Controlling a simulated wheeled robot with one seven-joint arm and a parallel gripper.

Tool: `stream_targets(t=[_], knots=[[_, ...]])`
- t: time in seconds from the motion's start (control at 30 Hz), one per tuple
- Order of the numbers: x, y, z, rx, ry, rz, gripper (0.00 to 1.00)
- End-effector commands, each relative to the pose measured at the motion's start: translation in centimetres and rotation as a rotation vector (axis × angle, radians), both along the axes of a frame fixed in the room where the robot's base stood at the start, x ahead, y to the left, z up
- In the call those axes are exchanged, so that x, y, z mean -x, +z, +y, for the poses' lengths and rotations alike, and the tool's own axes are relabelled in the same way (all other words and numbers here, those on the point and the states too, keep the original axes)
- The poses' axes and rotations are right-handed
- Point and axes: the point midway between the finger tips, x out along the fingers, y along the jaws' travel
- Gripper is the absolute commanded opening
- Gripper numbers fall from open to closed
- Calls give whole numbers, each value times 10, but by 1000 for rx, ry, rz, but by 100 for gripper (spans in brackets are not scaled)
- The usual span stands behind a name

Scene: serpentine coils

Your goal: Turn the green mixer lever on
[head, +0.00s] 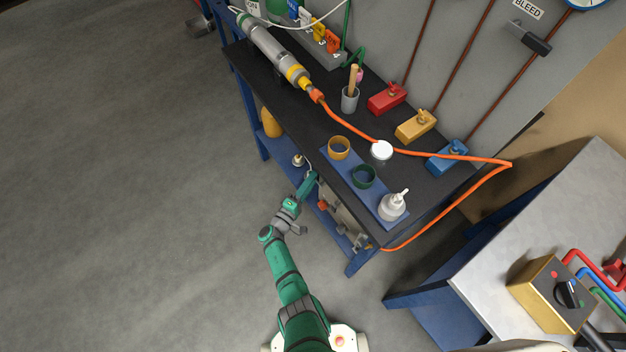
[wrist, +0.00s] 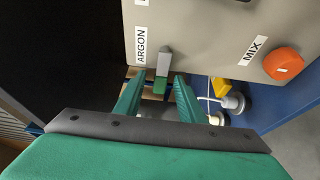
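A grey panel (wrist: 205,30) fills the top of the wrist view. A short lever (wrist: 160,86) with a grey upper part and a green end hangs at its lower edge, below the label ARGON. My gripper (wrist: 159,77) is open, with one green finger on each side of the lever and visible gaps beside it. Whether the lever's end is level in depth with the fingertips, I cannot tell. In the head view my gripper (head: 311,175) is at the bench's front, beside the panel (head: 345,212); the lever is hidden there.
An orange knob (wrist: 282,63) labelled MIX is on the panel, right of the lever. A yellow object (wrist: 220,86) and a pale round fitting (wrist: 233,103) lie behind, near the right finger. The black benchtop (head: 310,120) overhangs my gripper. Open floor (head: 130,200) lies left.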

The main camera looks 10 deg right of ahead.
Motion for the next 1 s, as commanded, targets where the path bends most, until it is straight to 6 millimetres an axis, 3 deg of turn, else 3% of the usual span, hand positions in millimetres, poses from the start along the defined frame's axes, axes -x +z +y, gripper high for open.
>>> stream_targets(t=[0.53, 1.0], knots=[[69, -1, 57, -1, 3, 0, 36], [77, -1, 62, -1, -2, 0, 36]])
